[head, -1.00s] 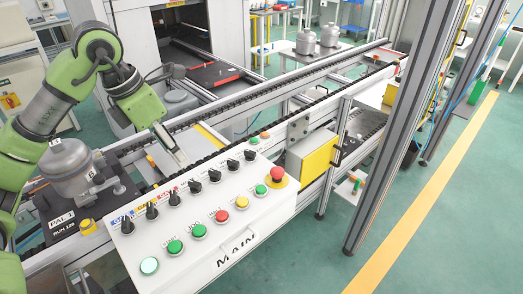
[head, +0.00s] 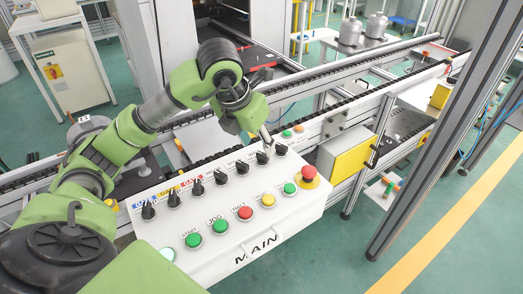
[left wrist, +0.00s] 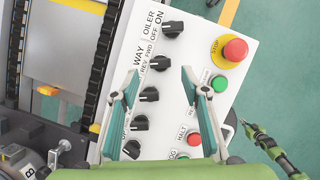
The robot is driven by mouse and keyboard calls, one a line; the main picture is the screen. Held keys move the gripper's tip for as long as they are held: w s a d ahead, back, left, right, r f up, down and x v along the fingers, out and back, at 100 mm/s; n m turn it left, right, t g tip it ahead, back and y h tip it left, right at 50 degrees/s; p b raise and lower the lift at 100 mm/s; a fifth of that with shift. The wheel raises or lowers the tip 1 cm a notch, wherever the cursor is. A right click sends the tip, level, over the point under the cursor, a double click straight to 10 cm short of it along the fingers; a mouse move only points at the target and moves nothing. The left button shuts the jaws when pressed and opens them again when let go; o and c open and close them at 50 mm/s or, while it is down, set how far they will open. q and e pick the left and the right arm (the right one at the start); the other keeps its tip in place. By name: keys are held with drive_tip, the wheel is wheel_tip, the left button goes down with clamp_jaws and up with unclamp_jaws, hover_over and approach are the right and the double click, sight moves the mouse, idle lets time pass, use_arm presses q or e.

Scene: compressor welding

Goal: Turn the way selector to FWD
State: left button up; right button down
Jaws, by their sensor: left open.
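The white MAIN panel (head: 290,217) carries a row of black selector knobs. The WAY selector (head: 262,158) is the second knob from the right end in the head view. It also shows in the left wrist view (left wrist: 160,63), next to its REV and FWD labels; I cannot tell clearly which label its pointer faces. My left gripper (head: 267,143) hangs over this end of the row. In the left wrist view its two fingers (left wrist: 160,84) are apart and empty, with knobs visible between them. A green arm with a dark tip (left wrist: 250,126), probably my right one, shows small beside the panel.
The OILER selector (head: 281,149) sits close beside the WAY selector. A red emergency stop (head: 309,173) on a yellow base stands near the panel's right end. Coloured push buttons (head: 240,212) line the near side. A conveyor rail (head: 340,116) runs behind the panel.

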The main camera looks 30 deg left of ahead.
sight(262, 155)
use_arm(q)
drive_tip(key=x, duration=0.5)
drive_tip(key=c, duration=1.1)
